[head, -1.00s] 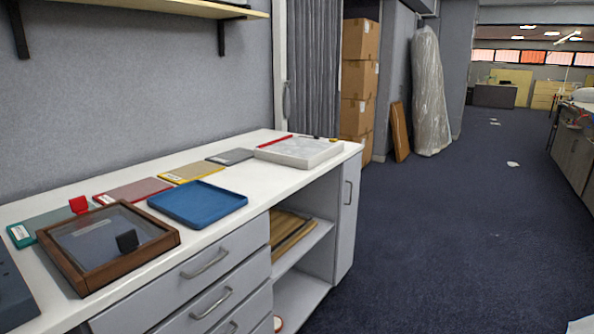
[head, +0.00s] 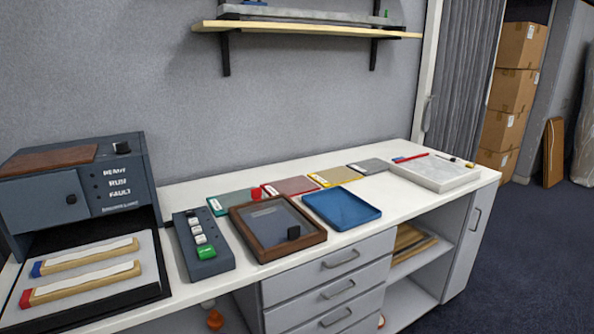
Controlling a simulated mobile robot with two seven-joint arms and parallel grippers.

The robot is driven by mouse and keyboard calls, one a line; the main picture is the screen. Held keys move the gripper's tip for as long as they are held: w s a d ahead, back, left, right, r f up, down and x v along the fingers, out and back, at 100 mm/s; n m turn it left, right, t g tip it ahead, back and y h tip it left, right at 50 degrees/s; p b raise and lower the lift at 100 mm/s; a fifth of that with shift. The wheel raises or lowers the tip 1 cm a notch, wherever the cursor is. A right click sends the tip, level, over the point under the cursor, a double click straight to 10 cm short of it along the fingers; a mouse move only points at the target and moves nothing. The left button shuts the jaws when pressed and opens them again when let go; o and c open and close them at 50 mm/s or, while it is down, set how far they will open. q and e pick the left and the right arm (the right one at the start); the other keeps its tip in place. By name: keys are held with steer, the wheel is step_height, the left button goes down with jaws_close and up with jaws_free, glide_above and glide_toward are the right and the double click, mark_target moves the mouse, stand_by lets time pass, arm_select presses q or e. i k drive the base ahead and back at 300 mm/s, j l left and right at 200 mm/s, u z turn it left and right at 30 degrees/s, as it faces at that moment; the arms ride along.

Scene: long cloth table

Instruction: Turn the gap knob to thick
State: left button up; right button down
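A dark blue-grey machine (head: 40,208) stands at the left end of the white counter, with labels reading READY, RUN and FAULT on its front. A small black knob (head: 71,199) is on its front face, left of the labels. Another black knob (head: 122,147) is on its top right. I cannot read any gap or thick marking, so I cannot tell which is the gap knob or where it points. Neither of my grippers is in view.
A control box (head: 203,246) with several white buttons and a green one lies right of the machine. Two wooden strips (head: 85,255) lie on a pale bed before the machine. A wooden-framed tray (head: 262,252), blue tray (head: 341,225) and pale tray (head: 437,185) sit further right. A shelf (head: 300,32) hangs above.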

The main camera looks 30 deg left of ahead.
mark_target(121, 147)
steer(key=u, duration=1.95)
